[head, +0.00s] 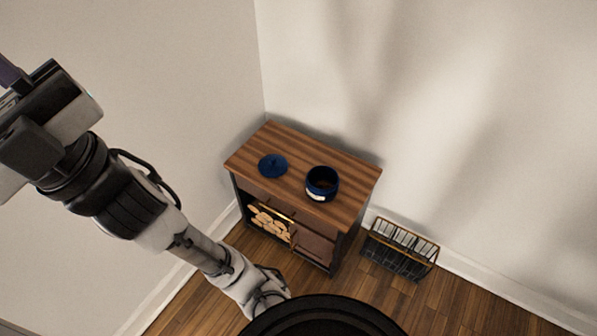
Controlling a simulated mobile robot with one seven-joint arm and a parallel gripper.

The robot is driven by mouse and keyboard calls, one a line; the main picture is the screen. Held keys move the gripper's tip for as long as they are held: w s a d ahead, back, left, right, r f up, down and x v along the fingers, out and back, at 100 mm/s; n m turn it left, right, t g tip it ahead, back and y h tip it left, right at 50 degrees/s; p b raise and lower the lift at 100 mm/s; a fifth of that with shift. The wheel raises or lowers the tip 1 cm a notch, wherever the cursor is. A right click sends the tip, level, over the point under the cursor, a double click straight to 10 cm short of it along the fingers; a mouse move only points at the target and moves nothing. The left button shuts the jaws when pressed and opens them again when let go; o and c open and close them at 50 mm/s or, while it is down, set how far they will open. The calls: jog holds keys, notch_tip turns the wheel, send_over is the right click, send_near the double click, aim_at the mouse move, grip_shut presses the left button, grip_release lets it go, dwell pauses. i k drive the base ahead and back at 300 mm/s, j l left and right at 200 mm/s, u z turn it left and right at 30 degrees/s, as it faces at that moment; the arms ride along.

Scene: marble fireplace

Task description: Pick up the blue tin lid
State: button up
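The blue tin lid (273,165) lies on the left part of the wooden cabinet top (300,150). It is round and dark blue, with a small knob in the middle. The open blue tin (321,184) stands to its right on the same top, with a pale patch on its front. My gripper (12,75) is at the upper left of the head view, partly cut off by the picture edge and well away from the lid. Its fingertips do not show clearly, so I cannot tell if it is open or shut.
The cabinet stands near a wall corner, with split logs (268,222) in its open front compartment. A black and gold rack (400,250) stands on the floor at its right. The cabinet top is clear apart from the tin and lid.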

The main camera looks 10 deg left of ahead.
aim_at(272, 165)
jog(key=i+j+z, duration=0.25)
jog(key=j+z, duration=0.3)
jog(key=j, duration=0.2)
jog(key=i+j+z, duration=0.1)
jog(key=j+z, duration=0.15)
jog(key=j, duration=0.15)
jog(key=j+z, duration=0.3)
jog(key=j, duration=0.15)
jog(key=i, duration=0.05)
